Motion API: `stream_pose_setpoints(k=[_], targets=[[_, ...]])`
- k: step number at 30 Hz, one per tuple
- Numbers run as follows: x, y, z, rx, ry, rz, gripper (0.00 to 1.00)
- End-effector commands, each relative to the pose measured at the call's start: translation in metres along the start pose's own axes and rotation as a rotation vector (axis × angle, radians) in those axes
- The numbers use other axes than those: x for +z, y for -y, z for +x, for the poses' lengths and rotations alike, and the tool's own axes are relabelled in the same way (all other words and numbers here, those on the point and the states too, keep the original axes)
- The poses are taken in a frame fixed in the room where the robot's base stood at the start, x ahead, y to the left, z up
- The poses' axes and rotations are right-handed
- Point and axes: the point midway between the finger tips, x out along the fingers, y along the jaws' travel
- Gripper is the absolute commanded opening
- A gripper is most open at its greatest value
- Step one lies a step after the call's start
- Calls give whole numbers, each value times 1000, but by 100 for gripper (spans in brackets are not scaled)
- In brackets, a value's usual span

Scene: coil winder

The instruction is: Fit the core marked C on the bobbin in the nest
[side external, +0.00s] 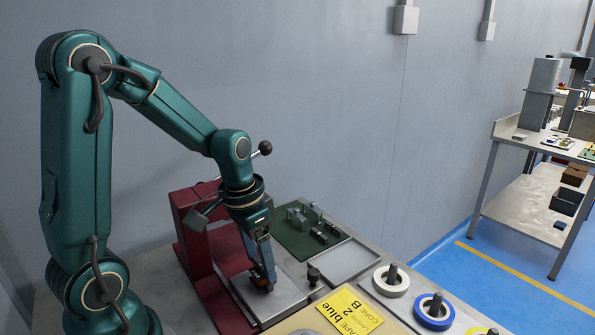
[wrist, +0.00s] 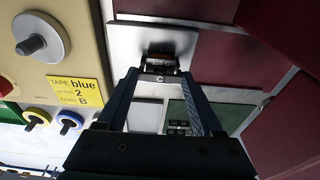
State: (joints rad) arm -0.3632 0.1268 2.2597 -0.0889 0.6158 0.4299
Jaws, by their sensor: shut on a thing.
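My gripper (side external: 264,284) is shut on a dark core marked C (wrist: 159,79), whose letter faces the wrist camera between the fingers. The gripper points down, low over a bright metal plate (side external: 285,297) beside the red machine. A small brownish part, which may be the bobbin (wrist: 157,63), shows just beyond the core in the wrist view. Fingers and shadow hide the nest, and I cannot tell whether core and bobbin touch. Several grey parts stand on a green mat (side external: 291,240) behind the gripper.
The red machine (side external: 190,230) stands close beside my gripper. An empty shallow tray (side external: 343,263), a small black knob (side external: 314,274) and a yellow card (side external: 350,311) reading tape blue, 2, core B lie right. White (side external: 391,281) and blue-rimmed (side external: 433,312) tape rolls sit farther right.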

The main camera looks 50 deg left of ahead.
Motion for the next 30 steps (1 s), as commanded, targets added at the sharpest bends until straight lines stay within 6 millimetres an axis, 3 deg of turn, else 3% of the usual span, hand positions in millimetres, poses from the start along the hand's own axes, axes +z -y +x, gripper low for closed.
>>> stream_pose_setpoints(k=[11, 12, 14, 23, 30], targets=[[2, 0, 10, 0, 1, 0, 15], [2, 0, 10, 0, 0, 1, 79], [2, 0, 10, 0, 0, 1, 100], [1, 0, 6, -1, -2, 0, 100], [0, 1, -23, -4, -7, 1, 100]])
